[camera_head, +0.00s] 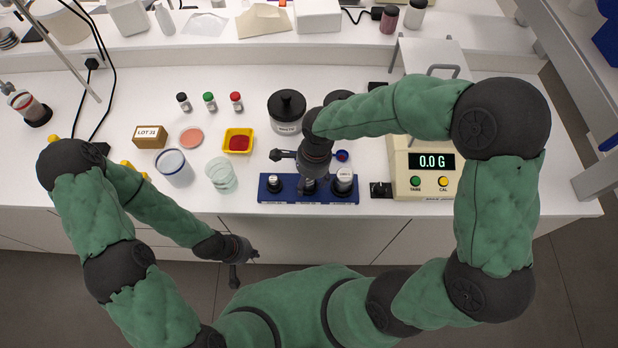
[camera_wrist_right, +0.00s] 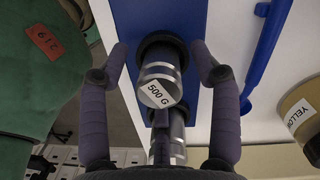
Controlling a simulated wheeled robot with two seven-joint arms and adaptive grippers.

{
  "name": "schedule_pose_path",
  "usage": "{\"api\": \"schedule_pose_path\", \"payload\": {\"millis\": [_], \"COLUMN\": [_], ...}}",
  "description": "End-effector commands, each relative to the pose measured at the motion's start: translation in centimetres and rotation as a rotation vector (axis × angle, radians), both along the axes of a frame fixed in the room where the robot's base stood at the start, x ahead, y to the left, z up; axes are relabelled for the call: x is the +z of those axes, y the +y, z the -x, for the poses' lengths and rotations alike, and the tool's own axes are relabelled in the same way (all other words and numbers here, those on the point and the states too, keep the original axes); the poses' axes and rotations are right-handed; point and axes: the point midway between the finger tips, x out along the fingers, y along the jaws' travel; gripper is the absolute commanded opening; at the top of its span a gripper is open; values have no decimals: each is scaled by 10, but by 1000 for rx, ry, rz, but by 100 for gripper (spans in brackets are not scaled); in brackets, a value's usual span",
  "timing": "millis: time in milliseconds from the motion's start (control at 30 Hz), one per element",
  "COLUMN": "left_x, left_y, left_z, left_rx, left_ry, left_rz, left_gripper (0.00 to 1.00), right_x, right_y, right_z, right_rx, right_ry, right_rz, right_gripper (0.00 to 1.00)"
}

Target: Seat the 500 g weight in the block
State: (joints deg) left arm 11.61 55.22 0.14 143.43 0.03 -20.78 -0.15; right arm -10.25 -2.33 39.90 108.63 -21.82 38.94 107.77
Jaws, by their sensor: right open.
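The 500 g weight (camera_wrist_right: 160,88) is a shiny metal cylinder with a white "500 G" label. In the right wrist view it stands upright between the spread fingers of my right gripper (camera_wrist_right: 159,50), with a gap on each side. A dark ring on the blue block (camera_wrist_right: 140,15) surrounds its far end; how deep it sits I cannot tell. In the head view the blue block (camera_head: 325,198) carries a small weight (camera_head: 273,183) at left and a larger one (camera_head: 344,179) at right. My left gripper (camera_head: 236,270) hangs before the bench; its jaw state is unclear.
A balance (camera_head: 432,185) reading 0.0 G stands right of the block. A black-lidded jar (camera_head: 286,124), a yellow tray (camera_head: 238,131) of red powder and a glass beaker (camera_head: 221,180) stand left of my right arm. A blue tool (camera_wrist_right: 262,55) lies beside the block.

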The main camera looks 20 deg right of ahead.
Motion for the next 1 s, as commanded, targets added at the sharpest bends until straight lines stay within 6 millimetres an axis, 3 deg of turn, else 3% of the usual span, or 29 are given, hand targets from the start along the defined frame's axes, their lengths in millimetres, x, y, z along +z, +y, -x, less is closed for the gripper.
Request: {"api": "schedule_pose_path", "payload": {"millis": [167,600,800,1000], "left_x": [0,0,0,0], "left_y": [0,0,0,0], "left_z": [0,0,0,0], "left_rx": [0,0,0,0], "left_ry": [0,0,0,0], "left_rz": [0,0,0,0], "left_gripper": [0,0,0,0], "right_x": [13,95,115,120], "right_y": [-1,-10,-13,-13], "right_z": [-1,-3,-2,-2], "right_rx": [-1,-1,0,0], "right_ry": [-4,-7,-4,-3], "right_rz": [-1,-2,-1,-2], "right_gripper": [63,63,63,63]}}
